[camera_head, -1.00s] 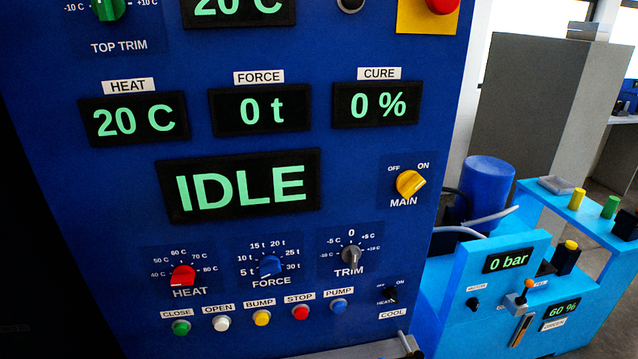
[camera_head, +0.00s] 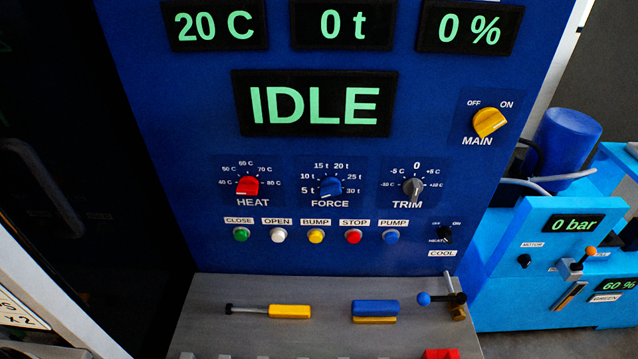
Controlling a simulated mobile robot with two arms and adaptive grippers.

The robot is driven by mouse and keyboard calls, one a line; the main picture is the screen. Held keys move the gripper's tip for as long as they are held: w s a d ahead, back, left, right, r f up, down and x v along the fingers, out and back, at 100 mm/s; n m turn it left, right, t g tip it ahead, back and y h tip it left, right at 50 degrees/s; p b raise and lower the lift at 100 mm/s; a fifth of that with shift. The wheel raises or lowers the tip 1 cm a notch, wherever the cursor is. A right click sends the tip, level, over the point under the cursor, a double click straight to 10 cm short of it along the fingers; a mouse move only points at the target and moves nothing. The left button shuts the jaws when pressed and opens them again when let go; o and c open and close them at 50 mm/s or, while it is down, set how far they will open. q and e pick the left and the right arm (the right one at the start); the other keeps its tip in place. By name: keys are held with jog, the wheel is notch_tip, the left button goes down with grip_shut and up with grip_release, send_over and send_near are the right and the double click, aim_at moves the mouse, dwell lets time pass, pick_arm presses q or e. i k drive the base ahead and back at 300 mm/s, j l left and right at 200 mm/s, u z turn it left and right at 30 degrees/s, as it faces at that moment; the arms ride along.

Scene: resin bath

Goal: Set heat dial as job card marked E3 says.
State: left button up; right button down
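The red heat dial (camera_head: 246,187) sits on the blue control panel (camera_head: 290,230), left of the blue force dial (camera_head: 330,187) and the grey trim dial (camera_head: 413,187). Its scale runs from 40 C to 80 C. Its pointer seems turned toward the lower left, near the 40 C end, but is too small to read surely. The display above (camera_head: 214,25) reads 20 C, and the large display (camera_head: 314,104) reads IDLE. No card marked E3 can be made out. Neither of my grippers is in view.
The yellow main switch (camera_head: 489,122) is at the panel's right. A row of buttons runs below the dials. A grey shelf (camera_head: 230,340) below holds yellow- and blue-handled tools. A partly cut-off white sign (camera_head: 22,310) is at lower left. A light-blue machine (camera_head: 560,270) stands right.

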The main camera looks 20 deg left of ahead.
aim_at(249, 185)
jog(key=k, duration=0.45)
jog(key=l+u, duration=0.1)
jog(key=u, duration=2)
jog(key=j+z, duration=0.15)
jog(key=j, duration=0.2)
jog(key=k+j+z, duration=0.15)
jog(key=j, duration=0.15)
jog(key=k+j+z, duration=0.15)
jog(key=j, duration=0.15)
jog(key=i+l, duration=0.35)
jog(key=i, duration=0.1)
